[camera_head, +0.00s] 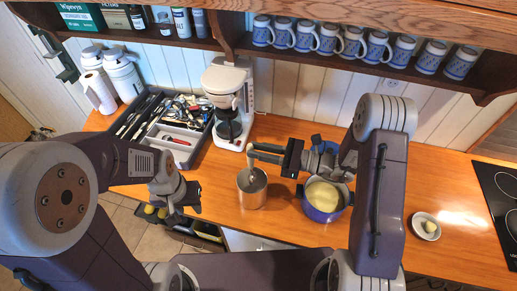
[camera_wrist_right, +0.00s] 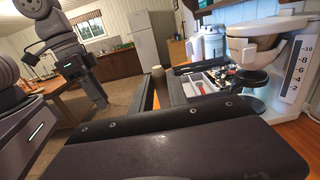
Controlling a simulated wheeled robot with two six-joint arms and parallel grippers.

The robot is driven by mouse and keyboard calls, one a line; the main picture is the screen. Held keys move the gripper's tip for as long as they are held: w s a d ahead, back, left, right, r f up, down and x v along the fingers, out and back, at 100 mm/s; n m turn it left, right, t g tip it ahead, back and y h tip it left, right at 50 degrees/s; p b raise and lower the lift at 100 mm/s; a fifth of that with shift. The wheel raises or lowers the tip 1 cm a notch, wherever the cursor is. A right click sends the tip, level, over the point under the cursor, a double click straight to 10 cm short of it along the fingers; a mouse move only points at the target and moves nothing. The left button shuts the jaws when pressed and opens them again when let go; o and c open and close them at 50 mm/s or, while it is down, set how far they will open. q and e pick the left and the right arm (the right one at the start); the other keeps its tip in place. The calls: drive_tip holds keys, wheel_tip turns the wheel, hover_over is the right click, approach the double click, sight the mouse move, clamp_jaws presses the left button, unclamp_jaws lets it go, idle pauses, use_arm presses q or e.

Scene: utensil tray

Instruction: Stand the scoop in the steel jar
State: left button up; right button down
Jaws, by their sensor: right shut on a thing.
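The steel jar (camera_head: 252,193) stands upright on the wooden counter near the front edge, with its open mouth up. My right gripper (camera_head: 267,153) comes in from the right, above and behind the jar. It is shut on a pale, slim thing, which looks like the scoop (camera_head: 250,160). The scoop hangs down over the jar's mouth; I cannot tell whether its lower end is inside. In the right wrist view a small brownish end, likely of the scoop (camera_wrist_right: 158,74), shows between the dark fingers. My left gripper (camera_head: 186,201) is left of the jar, apart from it; its jaw opening is unclear.
A blue pot (camera_head: 341,204) with yellowish contents stands close right of the jar. A coffee maker (camera_head: 230,85) and a grey utensil tray (camera_head: 185,155) are behind and left. A small white dish (camera_head: 417,232) and a black hob (camera_head: 500,195) lie right. Mugs (camera_head: 326,40) line the shelf.

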wheel_tip(320, 180, down, 6)
drive_tip(key=b, duration=0.4)
drive_tip(key=shift+d, duration=0.1)
drive_tip(key=c, duration=1.2)
unclamp_jaws()
drive_tip(key=b+v, duration=0.3)
drive_tip(key=v, duration=0.6)
drive_tip(key=shift+r, duration=0.1)
